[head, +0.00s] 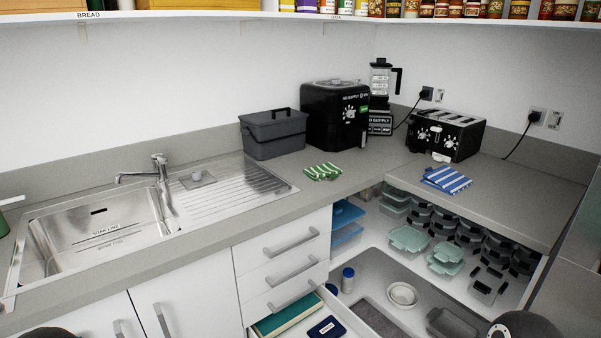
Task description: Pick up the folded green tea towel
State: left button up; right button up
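The folded green tea towel (323,172), green with white stripes, lies flat on the grey counter (345,188) near its front edge. It is just right of the sink's drainer and in front of the black air fryer. Nothing covers it. A second folded towel, blue and white striped (446,180), lies on the right counter in front of the toaster. Neither of my grippers shows; only dark rounded parts that look like my arms appear at the bottom left and bottom right edges.
A steel sink (95,232) with a tap is at left. A grey lidded bin (273,134), black air fryer (335,114), blender (380,86) and toaster (445,135) stand behind. Below, an open drawer (300,318) juts out, and open shelving holds several containers.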

aim_at(321, 172)
jog(key=z, duration=1.3)
jog(key=i, duration=0.1)
jog(key=u, duration=2.6)
jog(key=i, duration=0.2)
jog(key=u, duration=1.7)
jog(key=k, duration=1.75)
jog(key=z, duration=1.55)
jog(key=i, duration=1.05)
jog(key=z, duration=0.15)
